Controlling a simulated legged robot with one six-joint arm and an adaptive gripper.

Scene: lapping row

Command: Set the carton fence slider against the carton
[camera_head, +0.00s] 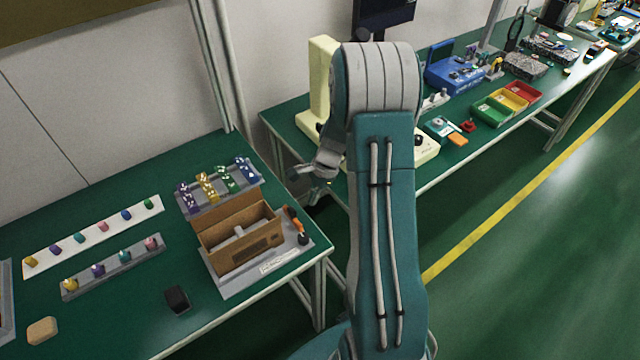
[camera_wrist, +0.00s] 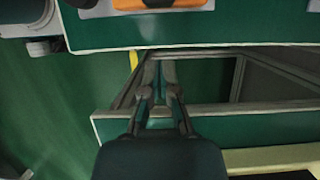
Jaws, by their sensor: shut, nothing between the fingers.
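An open brown carton (camera_head: 242,246) stands on a grey board (camera_head: 225,287) on the near green bench in the head view. Beside its right side are an orange piece (camera_head: 292,218) and a black knob (camera_head: 303,239); I cannot tell which part is the carton fence slider. My gripper (camera_head: 304,175) is above and to the right of the carton, near the gap between the benches. In the wrist view my gripper (camera_wrist: 161,92) is shut and empty, with bench edges and floor behind it. The carton does not show clearly there.
A rack of coloured pieces (camera_head: 218,184) stands behind the carton. Two strips with coloured knobs (camera_head: 95,238) and a black block (camera_head: 177,299) lie to its left. The second bench (camera_head: 500,135) holds a cream machine and coloured bins. An orange object (camera_wrist: 170,4) shows at the wrist view's top.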

